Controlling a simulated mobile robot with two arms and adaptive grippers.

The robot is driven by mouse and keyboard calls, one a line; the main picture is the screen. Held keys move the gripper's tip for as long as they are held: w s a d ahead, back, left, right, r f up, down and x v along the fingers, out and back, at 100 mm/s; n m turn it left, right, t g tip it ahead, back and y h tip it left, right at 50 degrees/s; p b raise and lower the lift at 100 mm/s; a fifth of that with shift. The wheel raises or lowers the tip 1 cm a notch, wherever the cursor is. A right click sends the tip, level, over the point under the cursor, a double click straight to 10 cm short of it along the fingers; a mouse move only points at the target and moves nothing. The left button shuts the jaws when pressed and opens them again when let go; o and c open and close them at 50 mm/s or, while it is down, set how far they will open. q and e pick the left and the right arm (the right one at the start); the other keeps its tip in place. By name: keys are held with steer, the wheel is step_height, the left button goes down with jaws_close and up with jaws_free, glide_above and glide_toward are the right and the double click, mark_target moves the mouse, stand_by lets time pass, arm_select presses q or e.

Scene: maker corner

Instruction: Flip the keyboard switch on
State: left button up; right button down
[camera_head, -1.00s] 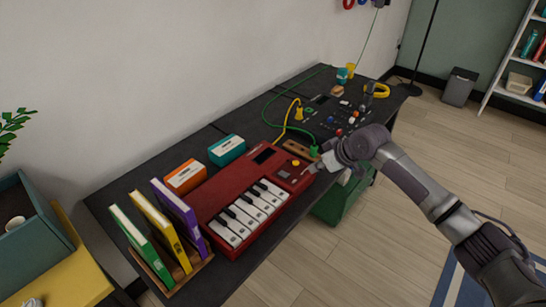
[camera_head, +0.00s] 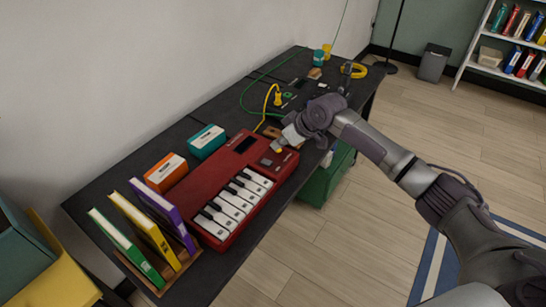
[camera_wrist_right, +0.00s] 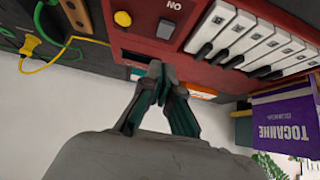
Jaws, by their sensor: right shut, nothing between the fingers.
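The red keyboard (camera_head: 195,187) lies on the dark table, with white and black keys along its front. In the wrist view its red panel (camera_wrist_right: 225,76) spans the top, seen upside down. A small dark switch (camera_wrist_right: 166,29) sits in a grey plate under an upside-down "ON" label, beside a yellow round knob (camera_wrist_right: 122,18). The knob also shows in the head view (camera_head: 279,150). My right gripper (camera_head: 277,147) is over the keyboard's right end; in the wrist view its fingertips (camera_wrist_right: 158,72) are together and empty, near the panel and below the switch in the picture. My left gripper is not in view.
Orange (camera_head: 165,172) and teal (camera_head: 207,141) boxes stand behind the keyboard. A rack of upright books (camera_head: 150,232) is at its left. A yellow cable (camera_head: 266,107) and a green cable (camera_head: 243,98) run behind its right end. A green cabinet (camera_head: 318,187) stands by the table.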

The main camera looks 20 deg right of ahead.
mark_target(267, 162)
steer(key=x, duration=0.4)
steer(key=shift+r, duration=0.1)
step_height(267, 162, down, 3)
steer(key=shift+r+p, duration=0.2)
steer(key=shift+p, duration=0.1)
steer(key=shift+s+d+f, duration=0.15)
steer(key=shift+f, duration=0.6)
steer(key=shift+f, duration=0.1)
